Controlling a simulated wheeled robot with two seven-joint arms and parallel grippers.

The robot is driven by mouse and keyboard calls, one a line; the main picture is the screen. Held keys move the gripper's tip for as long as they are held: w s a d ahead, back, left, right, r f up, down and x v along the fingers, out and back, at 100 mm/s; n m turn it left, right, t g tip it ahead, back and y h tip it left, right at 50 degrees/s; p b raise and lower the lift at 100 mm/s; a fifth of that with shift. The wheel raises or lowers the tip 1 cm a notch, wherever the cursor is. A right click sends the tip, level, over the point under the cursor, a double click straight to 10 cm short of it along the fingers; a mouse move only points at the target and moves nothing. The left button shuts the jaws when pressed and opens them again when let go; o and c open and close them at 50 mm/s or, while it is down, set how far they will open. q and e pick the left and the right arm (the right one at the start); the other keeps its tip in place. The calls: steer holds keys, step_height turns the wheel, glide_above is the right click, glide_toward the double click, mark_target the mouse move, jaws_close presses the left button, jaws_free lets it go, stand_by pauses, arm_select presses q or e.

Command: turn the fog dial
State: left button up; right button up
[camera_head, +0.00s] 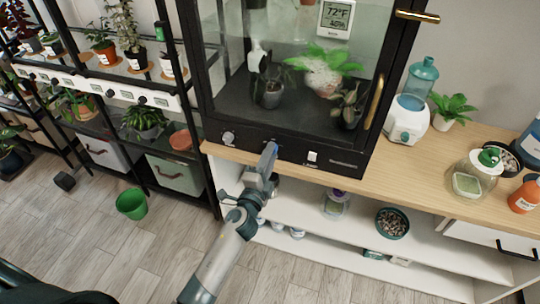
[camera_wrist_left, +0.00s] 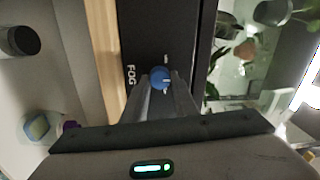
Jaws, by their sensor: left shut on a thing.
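The fog dial (camera_wrist_left: 160,77) is a round blue knob on the black front panel of the glass plant cabinet (camera_head: 252,143). The word FOG shows beside it in the left wrist view. My left gripper (camera_head: 270,150) reaches up to the panel from below, and its fingers (camera_wrist_left: 163,92) are shut on the dial. In the head view the gripper's end covers most of the dial. A small white mark shows on the dial's face. My right gripper is not in view.
A grey knob (camera_head: 228,138) and a white switch (camera_head: 312,156) sit on the same panel. The wooden top (camera_head: 400,170) runs along under the cabinet. A white humidifier (camera_head: 408,118) stands at right. A green bucket (camera_head: 132,204) is on the floor.

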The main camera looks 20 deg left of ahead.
arm_select(q)
steer(key=shift+f, duration=0.1)
steer(key=o, duration=1)
steer(key=shift+o, duration=0.2)
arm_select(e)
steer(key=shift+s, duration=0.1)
arm_select(q)
steer(key=shift+s, duration=0.15)
steer(key=s+b, duration=0.3)
steer(key=s, duration=1.4)
steer(key=shift+a+f+b, duration=0.15)
steer(key=shift+f+b, duration=0.15)
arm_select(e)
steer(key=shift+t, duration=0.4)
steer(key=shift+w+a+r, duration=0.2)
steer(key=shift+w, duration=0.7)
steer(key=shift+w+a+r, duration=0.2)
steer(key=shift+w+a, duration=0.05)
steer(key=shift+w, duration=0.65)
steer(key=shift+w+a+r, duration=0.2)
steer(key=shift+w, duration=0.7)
arm_select(q)
steer(key=shift+s, duration=0.1)
